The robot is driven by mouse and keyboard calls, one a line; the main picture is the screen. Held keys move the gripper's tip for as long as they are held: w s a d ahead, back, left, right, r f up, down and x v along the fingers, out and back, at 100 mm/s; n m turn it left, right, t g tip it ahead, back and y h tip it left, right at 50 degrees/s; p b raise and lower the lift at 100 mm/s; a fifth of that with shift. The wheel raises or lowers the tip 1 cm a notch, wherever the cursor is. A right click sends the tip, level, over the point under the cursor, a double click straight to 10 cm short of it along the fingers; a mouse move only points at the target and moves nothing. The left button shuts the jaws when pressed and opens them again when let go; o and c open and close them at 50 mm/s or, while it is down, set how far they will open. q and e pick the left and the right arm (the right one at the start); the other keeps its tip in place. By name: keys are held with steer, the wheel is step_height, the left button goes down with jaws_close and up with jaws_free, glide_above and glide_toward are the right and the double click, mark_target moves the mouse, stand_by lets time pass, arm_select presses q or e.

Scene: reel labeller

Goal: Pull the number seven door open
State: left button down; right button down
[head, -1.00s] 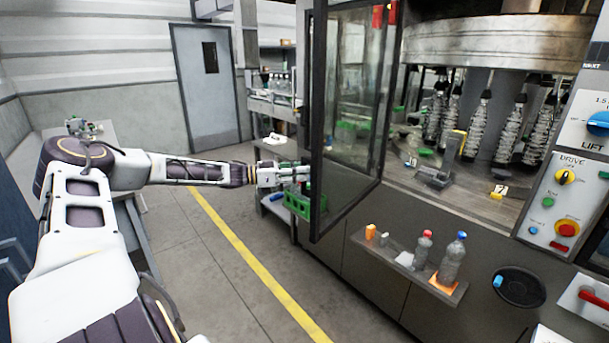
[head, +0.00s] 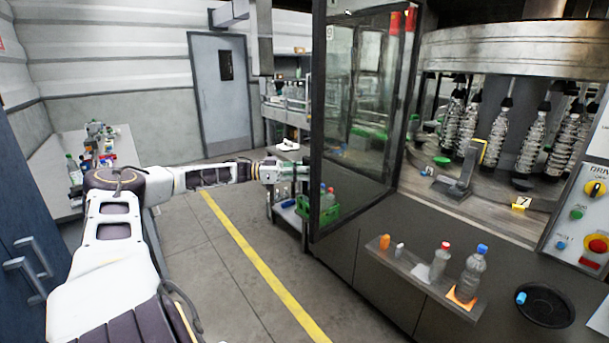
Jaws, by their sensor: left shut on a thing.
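A tall glass door (head: 358,130) with a dark frame stands swung out from the bottle machine, hinged on its right side in the head view. A small label shows near its top left corner; I cannot read it surely. A yellow tag with a 7 (head: 521,204) stands on the machine's deck, inside the opening. My left gripper (head: 300,170) is at the door's free edge, about mid-height, and shut on it. The door frame partly hides the fingertips and the grip. My right gripper is not in view.
Inside the machine, several clear bottles (head: 503,140) stand in a ring. A low shelf (head: 418,274) with two bottles sticks out below the opening. A green crate (head: 322,212) is behind the door's lower edge. The floor left of the yellow line (head: 255,258) is clear.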

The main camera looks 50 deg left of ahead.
arm_select(q)
steer(key=shift+w+a+r, duration=0.15)
steer(key=shift+a+r, duration=0.2)
steer(key=shift+a, duration=0.2)
steer(key=c, duration=1.7)
jaws_free()
steer(key=shift+o, duration=0.5)
steer(key=shift+w+d+f+h, duration=0.3)
steer(key=shift+w+f, duration=0.05)
steer(key=shift+w, duration=0.35)
steer(key=v, duration=1.2)
steer(key=shift+r, duration=0.2)
